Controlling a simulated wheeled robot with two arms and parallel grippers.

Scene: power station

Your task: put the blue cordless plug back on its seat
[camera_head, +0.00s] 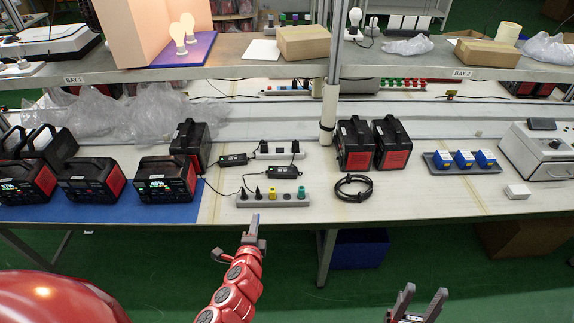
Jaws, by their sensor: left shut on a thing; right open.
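My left gripper (252,230) is shut on a small blue thing (257,219), apparently the blue cordless plug, largely hidden by the fingers. It is at the table's front edge, just in front of a grey power strip (286,200). The strip carries two black plugs (258,194), a yellow plug (273,194) and a green plug (301,192). A grey tray (434,165) at the right bears three blue-and-white blocks (464,160). My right gripper (422,297) is open and empty, low in front of the table.
Black-and-red power stations (168,180) stand on a blue mat (130,212) at the left, and two more (354,145) right of centre. A post (329,110) rises behind.

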